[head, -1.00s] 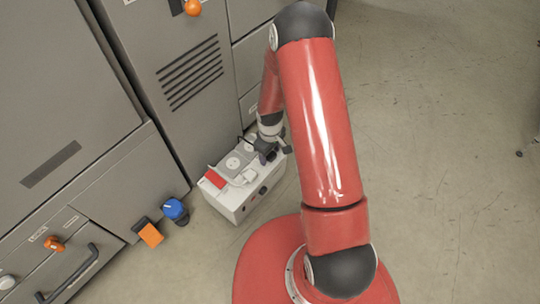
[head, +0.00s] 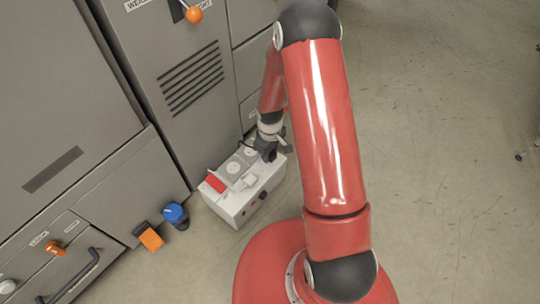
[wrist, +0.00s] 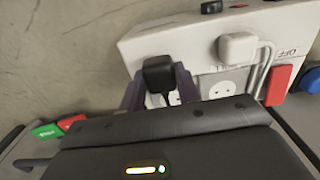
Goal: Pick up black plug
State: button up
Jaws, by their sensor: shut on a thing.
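The black plug (wrist: 158,75) is held between the two fingers of my gripper (wrist: 159,88) in the wrist view. A short dark cable hangs under it. A round socket shows just below and behind it on the white power box (wrist: 140,45). I cannot tell exactly how far the plug is from the socket. In the head view my gripper (head: 267,152) is over the far right end of the box (head: 232,210), and the plug is not clear there.
A white plug (wrist: 238,47) with a white cable sits on the box, beside a red switch (wrist: 279,85). A blue knob (head: 175,213) and an orange piece (head: 151,239) are left of the box, by the grey cabinet (head: 60,100).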

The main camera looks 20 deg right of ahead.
notch_tip(320, 180, up, 17)
jog(key=p, duration=0.3)
jog(key=w+a+f+b, duration=0.2)
jog(key=f+b, duration=0.2)
jog(key=f, duration=0.2)
jog(key=w+a+f+b, duration=0.2)
jog(key=w+f+b, duration=0.1)
jog(key=f, duration=0.3)
jog(key=shift+w+a+b, duration=0.3)
jog(key=shift+a+b, duration=0.05)
jog(key=shift+b, duration=0.3)
dwell(2.5)
jog(key=shift+w+a+f, duration=0.1)
jog(key=shift+w+f, duration=0.1)
jog(key=shift+f, duration=0.15)
jog(key=shift+w+a+f, duration=0.2)
jog(key=shift+f, duration=0.25)
jog(key=shift+w+a+f, duration=0.15)
jog(key=shift+w+f, duration=0.05)
jog(key=shift+f, duration=0.2)
jog(key=shift+f, duration=0.3)
jog(key=shift+f, duration=1)
